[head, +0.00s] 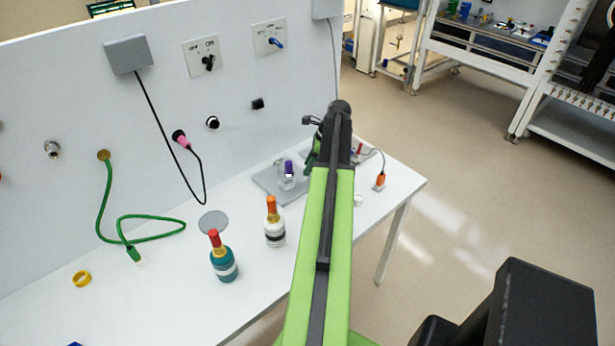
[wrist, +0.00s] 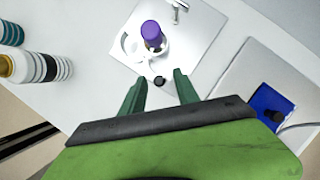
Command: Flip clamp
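A pale plate (head: 262,185) lies on the white bench near its far end and carries a purple-topped white piece (head: 288,174). In the wrist view the purple top (wrist: 152,34) stands in a white ring-shaped holder (wrist: 131,45). A small round black knob (wrist: 158,80) is on the holder's near side. A thin metal lever (wrist: 177,10) shows at the plate's far edge. I cannot tell which part is the clamp. My gripper (wrist: 159,77) is open, its two green fingers apart on either side of the knob; contact cannot be told. In the head view my arm mostly hides the gripper.
An orange-capped bottle (head: 274,225) and a red-capped teal bottle (head: 223,258) stand left of my arm. An orange plug (head: 380,181) is to the right. The upright panel (head: 70,85) borders the bench.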

